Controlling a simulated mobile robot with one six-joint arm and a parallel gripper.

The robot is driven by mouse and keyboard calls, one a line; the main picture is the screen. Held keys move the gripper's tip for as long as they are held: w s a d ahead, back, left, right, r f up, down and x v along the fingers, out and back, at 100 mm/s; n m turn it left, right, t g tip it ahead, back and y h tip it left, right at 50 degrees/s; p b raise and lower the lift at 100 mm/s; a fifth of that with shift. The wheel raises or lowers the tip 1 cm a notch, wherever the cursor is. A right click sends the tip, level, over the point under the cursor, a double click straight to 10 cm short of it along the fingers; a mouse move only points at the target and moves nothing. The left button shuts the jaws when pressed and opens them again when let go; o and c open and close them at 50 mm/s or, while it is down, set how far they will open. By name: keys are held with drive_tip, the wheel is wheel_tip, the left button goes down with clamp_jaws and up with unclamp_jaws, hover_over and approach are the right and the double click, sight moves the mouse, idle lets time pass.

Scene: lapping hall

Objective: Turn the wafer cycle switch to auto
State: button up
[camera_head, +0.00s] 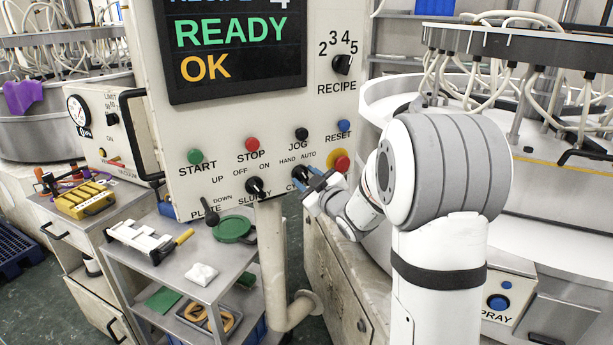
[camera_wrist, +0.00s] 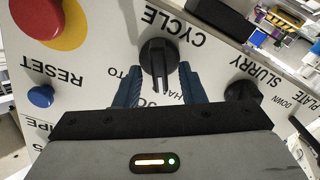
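The cycle switch (camera_head: 298,171) is a black knob low on the control panel, under the HAND and AUTO labels. In the wrist view the switch (camera_wrist: 159,58) shows close up, upside down, with CYCLE printed above it and partly covered HAND and AUTO labels below. Its bar points down the picture, seemingly between the two labels; I cannot tell the exact setting. My gripper (camera_head: 315,183) is at the panel by the switch. In the wrist view my gripper (camera_wrist: 158,90) is open, with one blue finger on each side of the knob and small gaps visible.
The slurry switch (camera_wrist: 242,92) is close beside my right finger. The blue reset button (camera_wrist: 41,96) and red emergency button (camera_wrist: 36,16) are on the other side. Below the panel stands a grey cart (camera_head: 190,262) with tools. The panel display (camera_head: 237,50) reads READY OK.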

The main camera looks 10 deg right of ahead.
drive_tip(key=shift+w, duration=0.1)
clamp_jaws()
idle(0.3)
drive_tip(key=shift+m, duration=0.4)
drive_tip(key=shift+m+b, duration=0.6)
drive_tip(key=shift+m, duration=0.3)
drive_tip(key=m, duration=0.3)
drive_tip(key=shift+d+m, duration=0.15)
drive_tip(key=shift+m, duration=0.15)
drive_tip(key=m, duration=0.5)
drive_tip(key=shift+w+d+m, duration=0.1)
drive_tip(key=shift+d+m, duration=0.05)
drive_tip(key=shift+m, duration=0.15)
unclamp_jaws()
